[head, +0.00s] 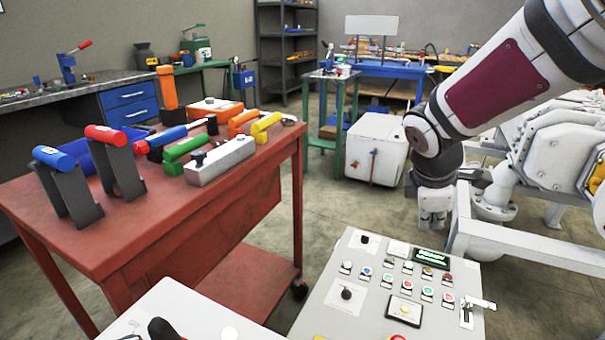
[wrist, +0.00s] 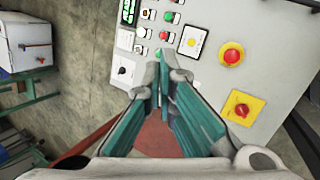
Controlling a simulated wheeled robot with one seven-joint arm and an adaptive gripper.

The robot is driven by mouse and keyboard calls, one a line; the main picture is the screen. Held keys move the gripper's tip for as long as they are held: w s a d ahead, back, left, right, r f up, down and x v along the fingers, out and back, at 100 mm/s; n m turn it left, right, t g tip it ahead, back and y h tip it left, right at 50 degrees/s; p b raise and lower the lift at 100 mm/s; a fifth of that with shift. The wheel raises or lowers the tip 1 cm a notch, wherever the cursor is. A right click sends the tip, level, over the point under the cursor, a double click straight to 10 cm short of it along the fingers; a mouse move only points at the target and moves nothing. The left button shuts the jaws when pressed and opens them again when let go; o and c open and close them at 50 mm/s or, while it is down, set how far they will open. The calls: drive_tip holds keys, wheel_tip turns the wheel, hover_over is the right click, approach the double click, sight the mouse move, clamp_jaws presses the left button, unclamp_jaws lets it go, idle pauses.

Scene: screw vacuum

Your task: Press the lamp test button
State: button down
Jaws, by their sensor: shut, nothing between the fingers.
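The light grey control panel (head: 330,312) stands at the bottom of the head view, its top covered with small buttons, lamps and knobs. It also shows in the wrist view (wrist: 268,30). Rows of small round buttons (head: 387,277) in green, red, blue and white sit near its middle. Their labels are too small to read, so I cannot tell which is the lamp test button. My gripper (head: 433,222) hangs pointing down above the panel's far edge in the head view. In the wrist view my gripper (wrist: 160,62) is shut and empty, its fingertips over the panel near the button rows (wrist: 164,36).
The panel also carries a green-lit display (head: 431,257), a black rotary knob (head: 347,294), a red mushroom button (wrist: 232,55) and a red knob on a yellow plate (wrist: 241,108). A red cart (head: 200,225) with coloured-handled tools stands left. White pipework (head: 510,240) is at right.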

drive_tip(key=w+f+n+t+y+p, duration=0.1)
drive_tip(key=w+f+n, duration=0.35)
drive_tip(key=w, duration=0.35)
drive_tip(key=n+t+y+p, duration=0.3)
drive_tip(key=n+y+p, duration=0.35)
drive_tip(key=n, duration=0.85)
hover_over(350, 263)
drive_tip(key=b, duration=0.1)
wheel_tip(350, 263, down, 16)
drive_tip(key=y, duration=0.1)
drive_tip(key=shift+f+y, duration=0.15)
drive_tip(key=shift+y, duration=0.2)
drive_tip(key=shift+f, duration=0.15)
wheel_tip(350, 263, down, 9)
drive_tip(key=b, duration=0.7)
drive_tip(key=shift+r+b, duration=0.2)
drive_tip(key=shift+b, duration=0.2)
drive_tip(key=shift+f+b, duration=0.4)
drive_tip(key=shift+b, duration=0.15)
